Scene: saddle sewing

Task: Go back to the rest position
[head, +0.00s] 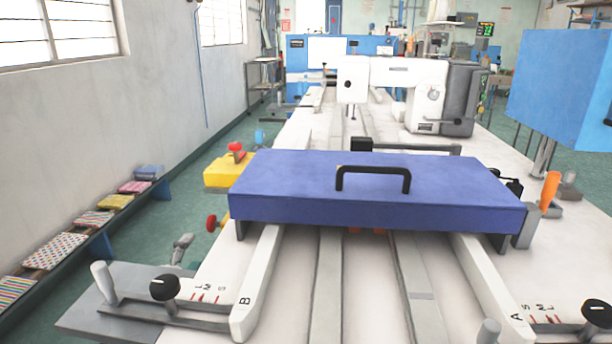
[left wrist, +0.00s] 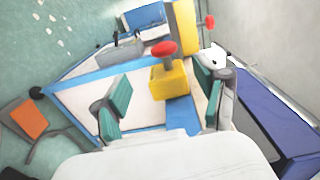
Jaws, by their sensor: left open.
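My left gripper (left wrist: 160,98) is open in the left wrist view, with its two teal finger pads apart and nothing held between them. A yellow box with a red button (left wrist: 168,80) shows beyond the gap between the fingers, and I cannot tell how far off it is. In the head view a small grey part of my left gripper (head: 181,250) shows low at the left, beside the table edge. It is clear of the blue padded board. My right gripper is in neither view.
The blue board with a black handle (head: 372,180) lies across the rails of the white table (head: 285,285). A white sewing machine (head: 395,85) stands behind it. A yellow box (head: 228,172) sits at the table's left edge. A bench with folded cloths (head: 55,250) runs along the left wall.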

